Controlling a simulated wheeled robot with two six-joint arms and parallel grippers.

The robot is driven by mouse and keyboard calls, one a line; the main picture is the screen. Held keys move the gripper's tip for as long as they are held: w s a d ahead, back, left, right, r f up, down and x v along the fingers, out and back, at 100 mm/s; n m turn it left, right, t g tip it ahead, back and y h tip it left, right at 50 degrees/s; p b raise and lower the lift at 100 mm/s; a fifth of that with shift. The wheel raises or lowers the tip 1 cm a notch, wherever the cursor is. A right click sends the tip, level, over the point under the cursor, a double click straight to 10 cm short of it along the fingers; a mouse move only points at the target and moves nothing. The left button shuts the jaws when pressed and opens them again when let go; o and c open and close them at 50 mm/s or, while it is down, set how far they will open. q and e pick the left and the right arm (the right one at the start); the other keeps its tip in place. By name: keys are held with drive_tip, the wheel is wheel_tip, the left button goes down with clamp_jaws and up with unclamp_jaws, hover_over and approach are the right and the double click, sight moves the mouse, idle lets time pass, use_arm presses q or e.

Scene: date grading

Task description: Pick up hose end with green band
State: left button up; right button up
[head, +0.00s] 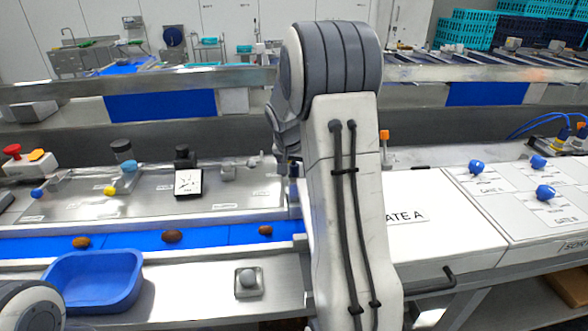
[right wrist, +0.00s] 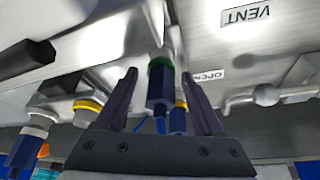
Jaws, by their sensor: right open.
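The hose end with the green band (right wrist: 160,88) shows in the right wrist view. It has a dark blue hex body below a green ring, in line with a metal stub above it. My right gripper (right wrist: 158,78) is open, with one dark finger on each side of the hose end; I cannot tell whether either finger touches it. In the head view my right arm stands in the middle and hides most of its gripper and the hose end. My left gripper is not in view.
A blue part with a yellow band (right wrist: 181,112) sits close behind the right finger. A yellow-ringed fitting (right wrist: 88,105) and a blue connector (right wrist: 30,140) lie left. A blue tray (head: 95,280) stands by the belt (head: 205,236) carrying dates. Blue knobs (head: 477,167) stand on the right panel.

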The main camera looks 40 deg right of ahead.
clamp_jaws()
